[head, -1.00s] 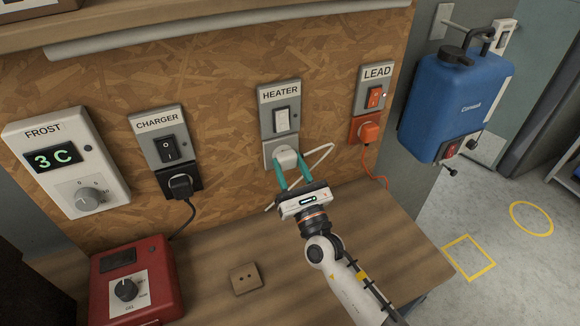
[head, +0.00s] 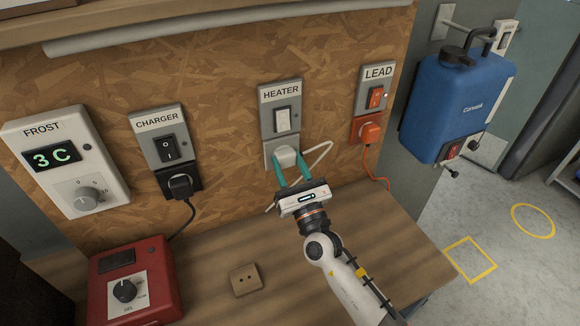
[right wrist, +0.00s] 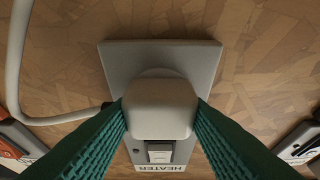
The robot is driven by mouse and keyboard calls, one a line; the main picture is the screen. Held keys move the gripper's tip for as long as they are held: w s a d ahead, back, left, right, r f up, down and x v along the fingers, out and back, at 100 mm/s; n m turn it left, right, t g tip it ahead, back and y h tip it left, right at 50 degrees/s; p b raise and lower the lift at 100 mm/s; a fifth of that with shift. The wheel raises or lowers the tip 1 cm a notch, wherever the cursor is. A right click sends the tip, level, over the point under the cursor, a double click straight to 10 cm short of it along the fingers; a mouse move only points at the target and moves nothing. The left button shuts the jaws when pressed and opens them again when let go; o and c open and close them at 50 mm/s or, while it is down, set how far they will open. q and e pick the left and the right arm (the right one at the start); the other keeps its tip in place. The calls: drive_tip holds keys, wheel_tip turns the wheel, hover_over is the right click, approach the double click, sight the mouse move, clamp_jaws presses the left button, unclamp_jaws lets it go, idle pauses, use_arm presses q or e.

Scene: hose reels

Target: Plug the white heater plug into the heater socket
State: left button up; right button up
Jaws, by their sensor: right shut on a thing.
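The white heater plug (head: 286,156) is at the heater socket (head: 268,150), a light plate below the white switch labelled HEATER (head: 282,120). My right gripper (head: 287,172) is shut on the plug, with one green finger on each side. In the right wrist view the plug (right wrist: 160,107) fills the space between the fingers and covers the middle of the socket plate (right wrist: 115,60). A round part shows behind the plug. I cannot tell whether its pins are fully in. The white cord (right wrist: 18,70) loops off to one side. My left gripper is not in view.
The black charger plug (head: 181,186) is on the left and the orange lead plug (head: 370,132) on the right. A red box (head: 160,280) and a small wooden socket block (head: 245,280) are on the bench. A blue canister (head: 455,105) hangs at right.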

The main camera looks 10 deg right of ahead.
drive_tip(key=o, duration=1)
drive_tip(key=shift+w, duration=0.1)
drive_tip(key=b+v, duration=0.3)
drive_tip(key=v, duration=0.9)
drive_tip(key=shift+b, duration=0.4)
